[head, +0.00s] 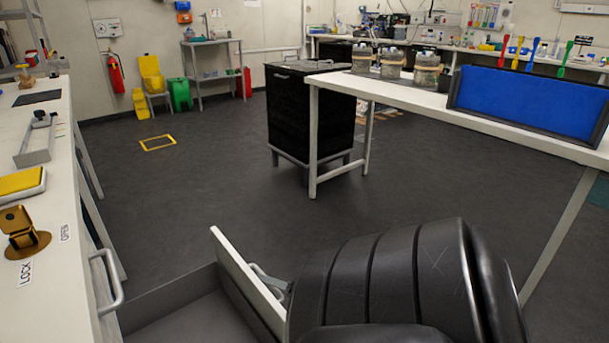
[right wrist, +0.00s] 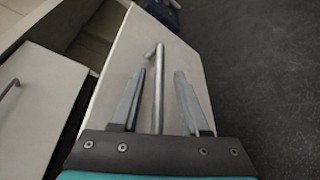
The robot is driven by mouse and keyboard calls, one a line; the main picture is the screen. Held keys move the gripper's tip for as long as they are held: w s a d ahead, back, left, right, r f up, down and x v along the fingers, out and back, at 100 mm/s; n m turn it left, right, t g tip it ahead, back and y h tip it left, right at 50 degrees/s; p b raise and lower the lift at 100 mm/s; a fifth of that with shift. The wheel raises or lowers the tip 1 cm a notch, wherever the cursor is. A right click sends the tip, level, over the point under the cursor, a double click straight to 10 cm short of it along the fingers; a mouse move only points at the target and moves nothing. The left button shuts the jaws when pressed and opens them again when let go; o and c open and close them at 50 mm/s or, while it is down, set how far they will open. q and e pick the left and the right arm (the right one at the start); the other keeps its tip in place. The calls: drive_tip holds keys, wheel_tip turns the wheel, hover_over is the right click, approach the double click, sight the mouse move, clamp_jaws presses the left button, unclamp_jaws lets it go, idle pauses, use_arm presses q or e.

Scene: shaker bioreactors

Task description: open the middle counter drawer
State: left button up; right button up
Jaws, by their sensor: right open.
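A counter drawer stands pulled well out, with its white front panel (head: 248,282) and grey inside (head: 185,318) showing in the head view. I cannot tell from these frames whether it is the middle one. In the right wrist view its front (right wrist: 185,65) carries a metal bar handle (right wrist: 158,100). My right gripper (right wrist: 160,73) is open, with one finger on each side of the bar. In the head view only a little of this gripper (head: 272,281) shows at the front panel, as my black arm hides the rest. My left gripper is out of view.
The white counter (head: 45,215) on the left bears a brass latch (head: 22,235) and LOCK and OPEN labels. Another handle (head: 107,280) sits on its side. A black cabinet (head: 308,108) and a table with a blue bin (head: 530,103) stand beyond.

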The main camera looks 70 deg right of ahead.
use_arm(q)
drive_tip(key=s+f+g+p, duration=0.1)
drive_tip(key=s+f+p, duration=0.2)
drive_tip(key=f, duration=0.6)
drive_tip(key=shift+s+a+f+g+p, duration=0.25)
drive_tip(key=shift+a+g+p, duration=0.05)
drive_tip(key=shift+p, duration=0.45)
use_arm(e)
drive_tip(key=v, duration=1.3)
drive_tip(key=shift+s+r, duration=0.15)
drive_tip(key=shift+s, duration=0.25)
